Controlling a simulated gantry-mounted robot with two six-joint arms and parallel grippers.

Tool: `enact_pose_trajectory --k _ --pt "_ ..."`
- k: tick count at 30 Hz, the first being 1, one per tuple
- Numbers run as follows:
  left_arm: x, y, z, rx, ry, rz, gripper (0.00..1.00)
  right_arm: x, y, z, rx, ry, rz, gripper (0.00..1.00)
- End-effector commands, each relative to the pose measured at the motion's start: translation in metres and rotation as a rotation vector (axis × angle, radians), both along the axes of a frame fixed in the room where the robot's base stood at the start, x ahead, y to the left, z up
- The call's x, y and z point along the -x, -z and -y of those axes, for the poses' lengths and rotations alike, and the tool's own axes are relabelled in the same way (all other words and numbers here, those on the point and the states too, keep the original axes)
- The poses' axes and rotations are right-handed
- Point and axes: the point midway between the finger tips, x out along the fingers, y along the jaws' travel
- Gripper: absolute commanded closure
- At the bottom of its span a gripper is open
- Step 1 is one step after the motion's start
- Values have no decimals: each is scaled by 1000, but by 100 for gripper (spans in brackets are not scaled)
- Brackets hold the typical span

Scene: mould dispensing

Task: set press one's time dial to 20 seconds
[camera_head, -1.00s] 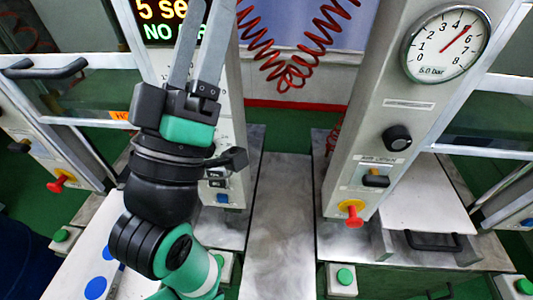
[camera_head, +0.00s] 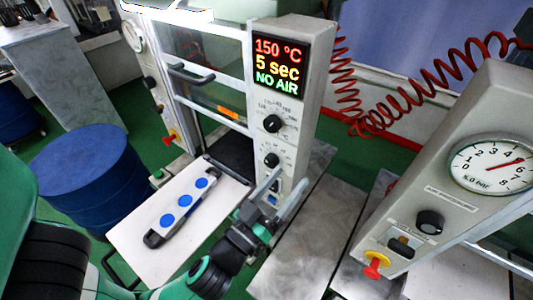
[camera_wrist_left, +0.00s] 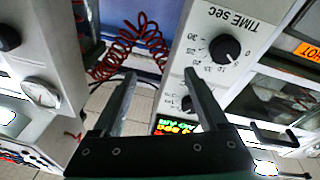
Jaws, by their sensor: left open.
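Press one's panel (camera_head: 305,110) stands in the middle of the head view. Its display (camera_head: 277,66) reads 150 °C, 5 sec and NO AIR. The black time dial (camera_head: 271,160) is below the temperature dial (camera_head: 272,123). In the left wrist view the time dial (camera_wrist_left: 224,47), marked TIME SEC, appears upside down with its numbered scale clear. My left gripper (camera_head: 288,180) is open and empty, just below the time dial in the head view. In the wrist view its fingers (camera_wrist_left: 160,85) are apart and the dial lies beyond the right finger, not between them. My right gripper is not in view.
A second column with a pressure gauge (camera_head: 493,165) and red knob (camera_head: 375,264) stands at the right. A coiled red hose (camera_head: 400,110) hangs between the columns. A tray with blue discs (camera_head: 168,220) lies on a pale table left of my gripper. A blue drum (camera_head: 85,175) stands farther left.

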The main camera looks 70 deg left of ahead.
Motion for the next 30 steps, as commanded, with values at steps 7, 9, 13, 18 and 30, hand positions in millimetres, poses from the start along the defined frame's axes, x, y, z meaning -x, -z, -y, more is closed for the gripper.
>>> enact_pose_trajectory --k 7,9,13,18,30 --pt "93 29 -17 -128 -76 -283 23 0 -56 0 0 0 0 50" --pt "105 33 -19 -149 -82 -315 23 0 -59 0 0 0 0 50" --pt "113 36 -20 -163 -84 -334 23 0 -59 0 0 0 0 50" --pt "109 36 -21 -162 -86 -334 23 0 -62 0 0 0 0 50" --pt "58 27 -58 -160 -92 -331 23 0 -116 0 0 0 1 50"
